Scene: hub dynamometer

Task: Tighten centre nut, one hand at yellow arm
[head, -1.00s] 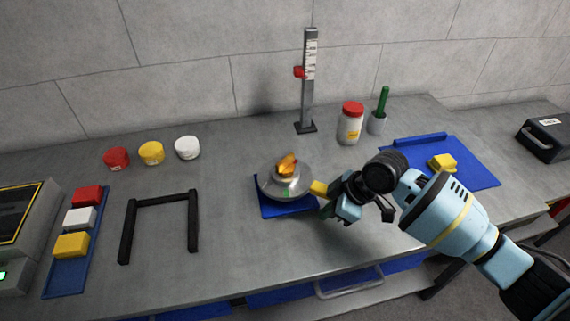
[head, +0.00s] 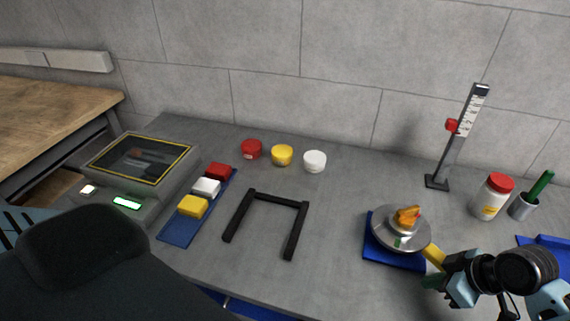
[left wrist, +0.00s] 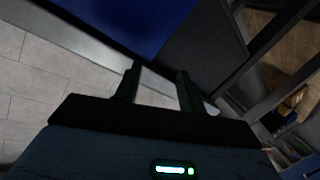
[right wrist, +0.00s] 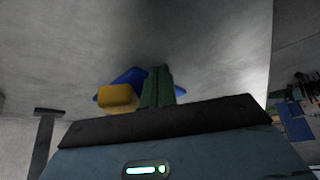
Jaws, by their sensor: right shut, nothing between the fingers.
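The hub is a round silver disc (head: 385,236) on a blue base (head: 378,255), right of centre in the head view. The orange-gold centre nut (head: 408,215) sits on top of it. The yellow arm (head: 434,256) sticks out toward the lower right. My right gripper (head: 436,280) is at the outer end of the yellow arm, shut and empty. In the right wrist view its closed fingers (right wrist: 158,86) show beside a yellow block-like end (right wrist: 118,97); contact is unclear. My left gripper (left wrist: 157,88) is open and empty, seen only in its wrist view.
A scale post (head: 460,140), red-lidded jar (head: 493,197) and green-handled tool (head: 541,184) stand back right. A blue tray (head: 177,229) holds blocks at left.

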